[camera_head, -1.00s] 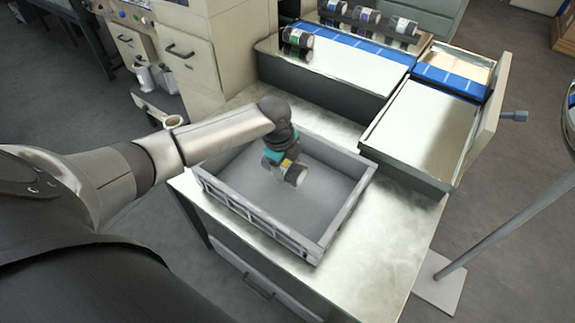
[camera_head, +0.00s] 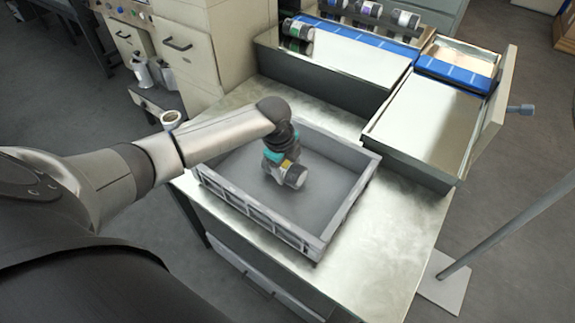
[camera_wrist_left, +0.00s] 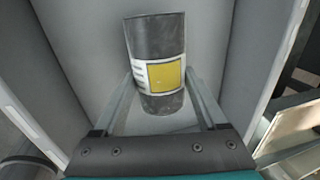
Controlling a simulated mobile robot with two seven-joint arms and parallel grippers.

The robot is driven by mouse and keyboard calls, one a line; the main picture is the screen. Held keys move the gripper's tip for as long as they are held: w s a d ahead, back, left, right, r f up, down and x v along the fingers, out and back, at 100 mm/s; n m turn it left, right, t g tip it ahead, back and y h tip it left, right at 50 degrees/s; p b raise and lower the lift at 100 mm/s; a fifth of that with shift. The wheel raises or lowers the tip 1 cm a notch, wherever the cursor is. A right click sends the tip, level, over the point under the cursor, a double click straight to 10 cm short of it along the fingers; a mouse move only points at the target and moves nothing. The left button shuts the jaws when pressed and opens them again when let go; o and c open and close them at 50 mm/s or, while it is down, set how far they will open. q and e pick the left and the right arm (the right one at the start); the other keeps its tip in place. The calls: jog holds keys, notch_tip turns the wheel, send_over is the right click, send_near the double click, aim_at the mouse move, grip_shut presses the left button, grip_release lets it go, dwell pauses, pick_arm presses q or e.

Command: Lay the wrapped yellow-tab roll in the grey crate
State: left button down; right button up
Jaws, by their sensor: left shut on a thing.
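The wrapped yellow-tab roll (camera_head: 294,175) is inside the walls of the grey crate (camera_head: 341,212). In the left wrist view the roll (camera_wrist_left: 158,50) is dark, with a white label band and a yellow square. My left gripper (camera_head: 284,172) points down into the crate and is shut on the roll. In the wrist view its two fingers (camera_wrist_left: 160,92) stand on either side of the roll. The roll lies low, near the crate floor; I cannot tell whether it touches it. My right gripper is not in view.
The crate stands on a metal worktop (camera_head: 385,250). Behind it is a machine bed with a blue strip (camera_head: 350,42) and several other rolls (camera_head: 370,10). An open metal tray (camera_head: 425,125) is at right. A pole (camera_head: 505,230) stands right of the worktop.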

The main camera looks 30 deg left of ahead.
pick_arm(q)
jog(key=shift+f, duration=0.5)
grip_release()
jog(key=shift+r, duration=0.25)
jog(key=p+v, duration=0.5)
jog(key=v, duration=0.9)
jog(key=shift+r, duration=0.4)
jog(key=shift+s, duration=0.15)
